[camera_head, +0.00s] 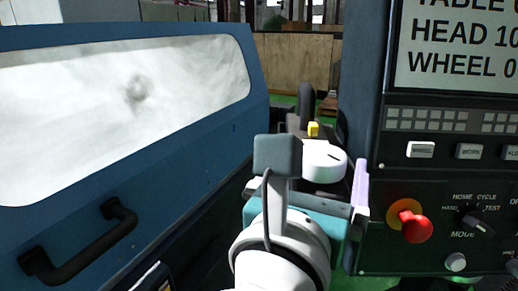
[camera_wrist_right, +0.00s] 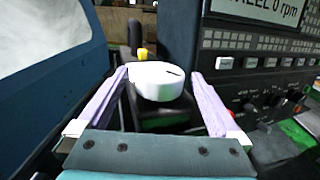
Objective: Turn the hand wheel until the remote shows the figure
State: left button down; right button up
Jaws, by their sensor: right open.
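A white round wheel (camera_head: 324,161) with a short dark mark on its top looks like the hand wheel. It also shows in the right wrist view (camera_wrist_right: 157,84). My right gripper (camera_wrist_right: 160,75) is open, with one lilac finger on each side of the wheel. A gap shows between the wheel and the right finger; I cannot tell whether the left finger touches it. A screen (camera_head: 458,50) on the control panel, cut off at the top and right, shows the lines TABLE, HEAD 10 and WHEEL 0. I cannot make out a separate remote. My left gripper is not in view.
A blue machine door (camera_head: 215,130) with a window and a black handle (camera_head: 80,250) stands close on the left. The control panel (camera_head: 390,245), with a red stop button (camera_head: 415,226), stands close on the right. A yellow knob (camera_head: 313,129) and a black upright part (camera_head: 306,105) are behind the wheel.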

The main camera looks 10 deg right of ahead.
jog(key=p+v, duration=0.1)
jog(key=v, duration=0.7)
